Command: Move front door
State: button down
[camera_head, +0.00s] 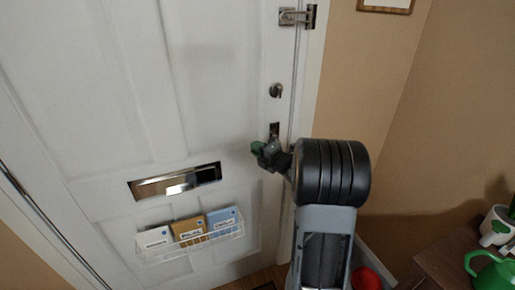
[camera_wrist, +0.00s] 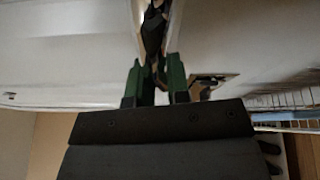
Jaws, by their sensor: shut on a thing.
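The white panelled front door (camera_head: 120,90) fills the left and middle of the head view. I cannot tell whether it is fully closed or slightly ajar. Its dark metal handle (camera_head: 274,129) is near the right edge, below a round lock (camera_head: 276,90). My gripper (camera_head: 262,150), with green fingers, is at the handle and partly hides it. In the wrist view, the two green fingers (camera_wrist: 154,80) are on either side of the dark handle (camera_wrist: 153,28). My gripper is shut on the handle.
A metal latch (camera_head: 298,16) sits at the frame's upper right. A letter slot (camera_head: 175,182) and a white rack (camera_head: 192,243) with several envelopes are on the door. At right are a wooden cabinet (camera_head: 445,268), a green watering can (camera_head: 492,270) and a white pot (camera_head: 497,226).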

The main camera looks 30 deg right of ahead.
jog(key=shift+s+d+f+n+g+h+b, duration=0.1)
jog(key=shift+d+f+n+g+h+b, duration=0.25)
jog(key=shift+f+n+b, duration=1.1)
jog(key=shift+w+d+f+n+g+h+b, duration=0.1)
jog(key=shift+d+f+n+g+h+b, duration=0.45)
jog(key=shift+b, duration=1.75)
jog(key=shift+s+d+f+n+g+b, duration=0.15)
jog(key=shift+f+n+b, duration=0.4)
jog(key=shift+n+b, duration=1)
jog(key=shift+m+b, duration=0.35)
jog(key=shift+b, duration=0.05)
